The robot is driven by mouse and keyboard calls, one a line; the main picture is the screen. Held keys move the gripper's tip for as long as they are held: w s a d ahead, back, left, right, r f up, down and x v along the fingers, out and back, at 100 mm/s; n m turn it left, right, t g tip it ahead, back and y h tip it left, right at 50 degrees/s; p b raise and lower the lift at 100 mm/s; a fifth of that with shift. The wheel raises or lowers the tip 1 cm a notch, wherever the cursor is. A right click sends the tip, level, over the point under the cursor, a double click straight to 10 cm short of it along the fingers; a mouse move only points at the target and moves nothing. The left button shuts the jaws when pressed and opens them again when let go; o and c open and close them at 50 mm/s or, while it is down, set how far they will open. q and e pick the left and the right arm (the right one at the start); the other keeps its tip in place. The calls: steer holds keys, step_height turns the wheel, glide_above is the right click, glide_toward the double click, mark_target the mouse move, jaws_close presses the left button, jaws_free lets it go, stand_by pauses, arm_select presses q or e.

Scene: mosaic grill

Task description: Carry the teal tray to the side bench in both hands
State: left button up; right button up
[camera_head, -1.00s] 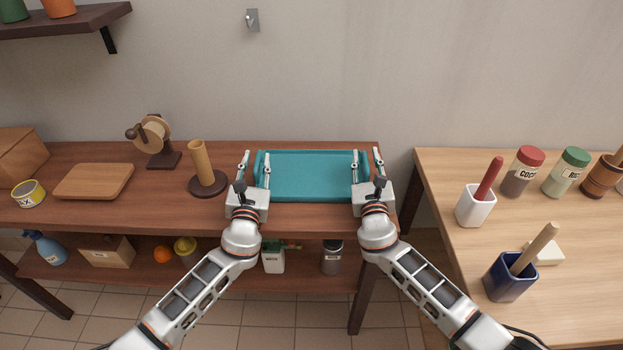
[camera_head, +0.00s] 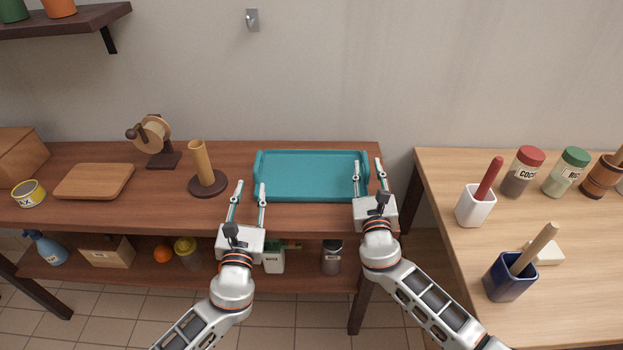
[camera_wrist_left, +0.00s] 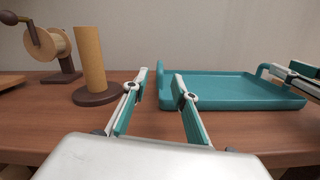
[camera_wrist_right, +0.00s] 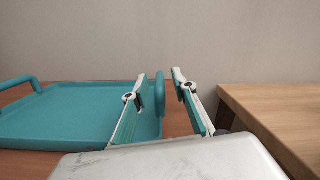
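The teal tray (camera_head: 312,176) lies flat and empty on the dark wooden bench, near its right end. It has a raised handle at each short end. My left gripper (camera_head: 251,187) is open and empty, at the bench's front, in front of the tray's left end and apart from it; the tray (camera_wrist_left: 235,92) is to its right in the left wrist view. My right gripper (camera_head: 369,163) is open at the tray's right end. In the right wrist view its fingers (camera_wrist_right: 155,86) stand on either side of the tray's right handle (camera_wrist_right: 160,94), with no clear contact.
A light wooden bench (camera_head: 545,280) stands to the right across a gap. It holds a white pot (camera_head: 475,207), a blue pot (camera_head: 509,278) and jars. A brown post on a round base (camera_head: 207,185) stands left of my left gripper. A cutting board (camera_head: 95,181) lies further left.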

steer(key=s, duration=0.8)
steer(key=shift+a+f, duration=0.1)
steer(key=shift+f, duration=0.25)
